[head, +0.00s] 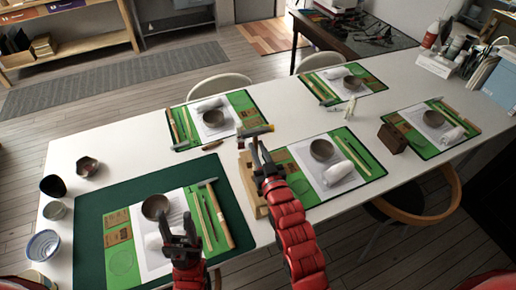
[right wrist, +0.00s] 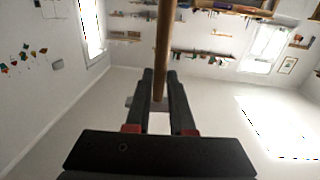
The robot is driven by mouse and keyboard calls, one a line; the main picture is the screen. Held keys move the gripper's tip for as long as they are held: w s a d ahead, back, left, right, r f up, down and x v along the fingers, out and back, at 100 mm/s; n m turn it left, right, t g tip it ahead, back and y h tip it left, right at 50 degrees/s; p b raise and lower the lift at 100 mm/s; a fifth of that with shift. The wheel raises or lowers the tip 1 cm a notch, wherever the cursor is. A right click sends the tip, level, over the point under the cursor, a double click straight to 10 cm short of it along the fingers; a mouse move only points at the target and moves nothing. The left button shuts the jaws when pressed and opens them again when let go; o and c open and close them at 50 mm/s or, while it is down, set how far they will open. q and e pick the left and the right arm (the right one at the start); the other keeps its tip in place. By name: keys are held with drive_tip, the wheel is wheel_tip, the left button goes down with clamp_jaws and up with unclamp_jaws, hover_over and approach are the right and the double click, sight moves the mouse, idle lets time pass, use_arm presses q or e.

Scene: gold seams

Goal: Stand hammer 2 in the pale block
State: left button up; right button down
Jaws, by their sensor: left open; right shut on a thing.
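My right gripper (head: 256,150) is shut on a hammer, whose head (head: 256,131) shows just beyond the fingertips in the head view. In the right wrist view its wooden handle (right wrist: 168,45) runs between the fingers and out of the top. I cannot read a number on it. The pale block (head: 246,186) stands on the white table, partly hidden behind my right gripper and arm. Whether the hammer touches the block cannot be told. My left gripper (head: 178,238) is open and empty over the near left mat, close to a dark bowl (head: 155,206) and a white roll (head: 155,241).
Another hammer (head: 220,215) lies on the near left green mat (head: 90,235). Several more green mats with bowls and tools cover the table. A dark brown block (head: 392,138) stands at the right. Bowls, one of them blue and white (head: 43,245), line the left edge.

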drive_tip(key=shift+f+b, duration=1.15)
drive_tip(key=shift+f, duration=0.7)
drive_tip(key=c, duration=0.7)
unclamp_jaws()
drive_tip(key=b+v, duration=0.1)
drive_tip(key=v, duration=0.8)
drive_tip(key=shift+r, duration=0.15)
drive_tip(key=shift+r+p, duration=0.95)
drive_tip(key=shift+r, duration=1.95)
